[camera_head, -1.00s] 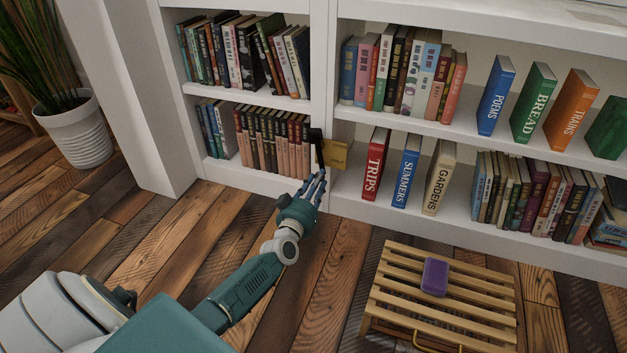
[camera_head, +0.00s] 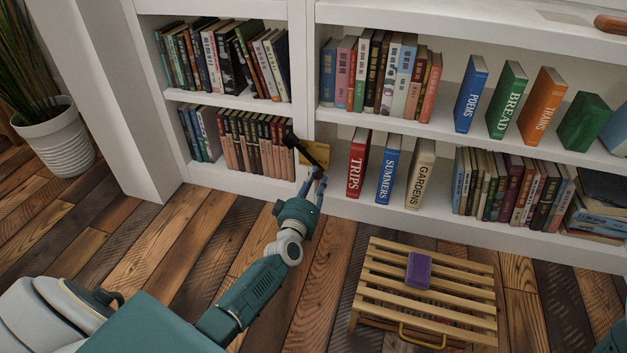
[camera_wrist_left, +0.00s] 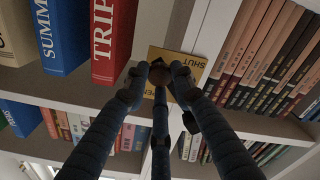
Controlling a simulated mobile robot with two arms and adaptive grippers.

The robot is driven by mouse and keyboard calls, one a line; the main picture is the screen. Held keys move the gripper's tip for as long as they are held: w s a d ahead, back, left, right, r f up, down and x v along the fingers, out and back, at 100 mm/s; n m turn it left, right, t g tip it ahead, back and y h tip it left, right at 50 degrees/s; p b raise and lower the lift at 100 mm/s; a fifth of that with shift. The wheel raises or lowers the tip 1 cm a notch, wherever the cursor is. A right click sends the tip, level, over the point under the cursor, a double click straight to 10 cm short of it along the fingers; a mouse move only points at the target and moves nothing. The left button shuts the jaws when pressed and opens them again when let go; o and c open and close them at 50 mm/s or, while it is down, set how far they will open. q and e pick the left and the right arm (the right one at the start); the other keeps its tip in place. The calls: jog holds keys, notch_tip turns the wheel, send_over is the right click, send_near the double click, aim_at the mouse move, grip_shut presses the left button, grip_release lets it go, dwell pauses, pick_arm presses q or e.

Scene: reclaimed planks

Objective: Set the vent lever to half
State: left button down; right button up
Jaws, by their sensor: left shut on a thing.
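The vent lever (camera_head: 305,150) is a black bar with a dark block at its upper end. It is mounted at a yellow plate (camera_head: 321,151) on the bookcase upright and tilts up to the left in the head view. My left gripper (camera_head: 318,174) is at the lever's lower end, shut on it. In the left wrist view the fingers of the left gripper (camera_wrist_left: 160,75) close around the lever, hiding much of it. The yellow plate (camera_wrist_left: 196,64) there reads "SHUT" at one side and letters ending in "EN" at the other. My right gripper is not in view.
The white bookcase (camera_head: 307,60) holds many books. The red TRIPS book (camera_head: 358,165) stands just right of the plate. A slatted wooden stool (camera_head: 390,290) with a purple block (camera_head: 418,270) stands on the plank floor. A potted plant (camera_head: 58,140) is at the left.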

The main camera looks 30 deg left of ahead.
pick_arm(q)
jog(key=shift+a+r, duration=0.2)
jog(key=c, duration=1.5)
grip_release()
jog(key=shift+o, duration=0.2)
jog(key=shift+s+d+f, duration=0.1)
jog(key=shift+s, duration=0.05)
jog(key=v, duration=0.7)
jog(key=shift+s, duration=0.15)
